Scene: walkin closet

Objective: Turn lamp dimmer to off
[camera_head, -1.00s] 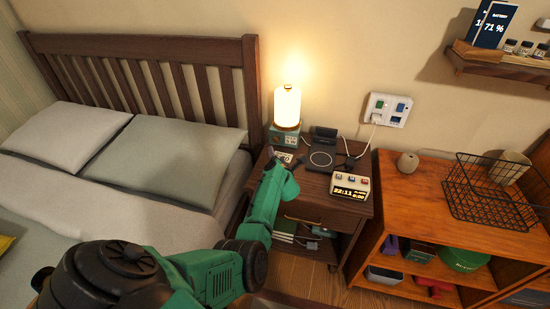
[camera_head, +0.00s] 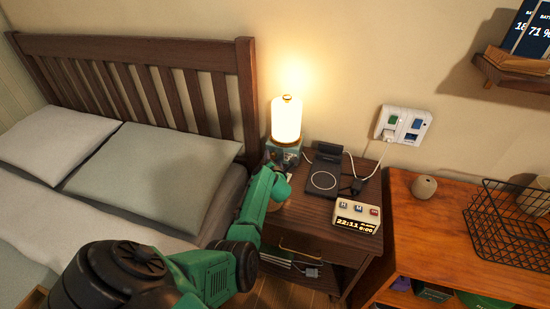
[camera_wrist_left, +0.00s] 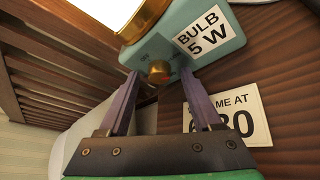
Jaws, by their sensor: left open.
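The lit lamp (camera_head: 286,118) stands on the nightstand (camera_head: 318,222), with a glowing shade and a teal base. The wrist view shows the base (camera_wrist_left: 222,38) with a "BULB 5 W" label and a brass-coloured dimmer knob (camera_wrist_left: 158,71) on its face. My left gripper (camera_head: 288,163) is in front of the base, which its arm partly hides. In the wrist view my left gripper (camera_wrist_left: 160,78) is open, with a fingertip on either side of the knob. I cannot tell whether the fingers touch it. My right gripper is out of view.
A card reading "...ME AT 630" (camera_wrist_left: 238,118) lies by the fingers. A charging pad (camera_head: 324,181), a clock (camera_head: 357,215) and cables share the nightstand. The bed's headboard (camera_head: 190,95) is on the left; an orange-brown shelf unit (camera_head: 440,240) is on the right.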

